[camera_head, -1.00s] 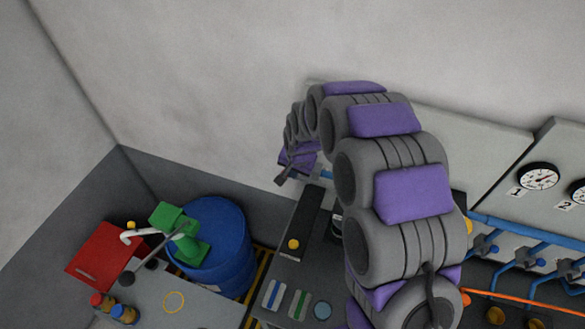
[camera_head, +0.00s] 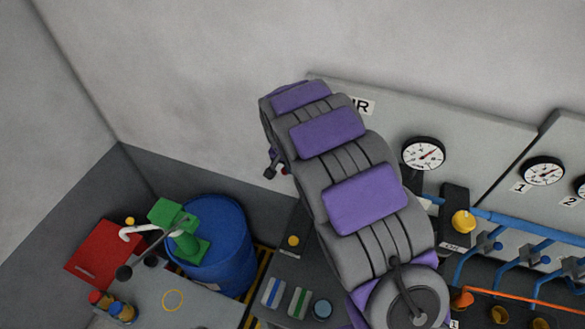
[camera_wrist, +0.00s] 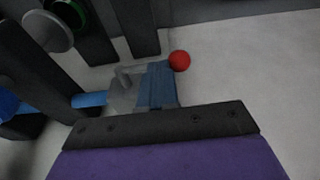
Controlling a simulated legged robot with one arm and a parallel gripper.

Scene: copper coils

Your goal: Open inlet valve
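In the wrist view, a grey valve body (camera_wrist: 122,98) sits at the end of a short blue pipe. A ribbed blue-grey block adjoins it, and a red ball knob (camera_wrist: 180,61) shows just beyond the block. I take this for the inlet valve, but no label shows. A dark plate of my gripper, with purple below, spans the bottom of the wrist view close to the block; I cannot tell whether they touch. In the head view, a small dark part of my gripper (camera_head: 271,171) shows left of my arm, with a speck of red beside it. The arm hides the rest.
A blue barrel (camera_head: 224,255) with a green pump (camera_head: 180,230) stands at left beside a red panel (camera_head: 105,255). Gauges (camera_head: 424,154), a yellow knob (camera_head: 463,221) and blue pipes (camera_head: 520,228) line the right. The wall above is clear.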

